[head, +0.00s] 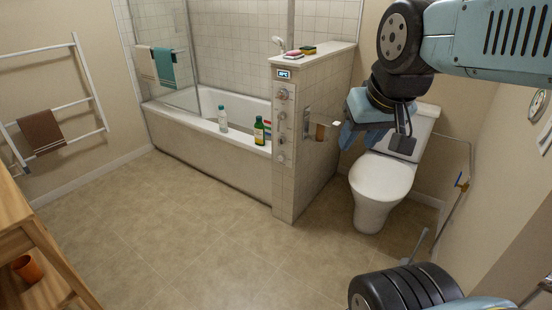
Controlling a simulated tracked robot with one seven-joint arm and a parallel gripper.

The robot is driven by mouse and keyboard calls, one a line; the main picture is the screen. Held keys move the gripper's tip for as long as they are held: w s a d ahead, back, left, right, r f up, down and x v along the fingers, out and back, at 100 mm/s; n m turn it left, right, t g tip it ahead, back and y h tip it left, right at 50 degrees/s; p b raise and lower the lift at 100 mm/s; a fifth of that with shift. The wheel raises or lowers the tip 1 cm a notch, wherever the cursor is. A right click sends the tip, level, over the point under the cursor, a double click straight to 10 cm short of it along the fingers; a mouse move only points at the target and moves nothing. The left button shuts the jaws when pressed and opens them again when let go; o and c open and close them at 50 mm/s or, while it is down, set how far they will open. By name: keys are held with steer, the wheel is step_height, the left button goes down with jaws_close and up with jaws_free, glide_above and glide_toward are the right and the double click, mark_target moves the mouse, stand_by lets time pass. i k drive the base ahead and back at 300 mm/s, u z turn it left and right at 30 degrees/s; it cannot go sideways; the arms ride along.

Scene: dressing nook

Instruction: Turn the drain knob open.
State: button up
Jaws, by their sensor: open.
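Several round knobs sit in a column on the narrow front face of the tiled half-wall (318,140) at the end of the bathtub. The top knob (283,94) is just under a small lit display. The lowest knob (281,157) is about halfway down the face. I cannot tell from this view which is the drain knob or how it is turned. My gripper (358,138) is open and appears empty. It hangs in front of the toilet, to the right of the half-wall and apart from the knobs. The bath drain is hidden.
The bathtub (190,131) has bottles (259,130) on its rim. Soap and a sponge (309,50) lie on the half-wall. A holder (320,130) sticks out from its right side. The toilet (380,185) stands at right, a wooden shelf (30,240) at left. The middle floor is clear.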

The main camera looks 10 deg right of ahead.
mark_target(281, 158)
steer(key=z, duration=0.25)
steer(key=i, duration=0.35)
steer(key=u, duration=0.4)
steer(key=k, duration=0.4)
steer(key=u, duration=0.6)
steer(key=i, duration=1.35)
steer(key=z, duration=0.45)
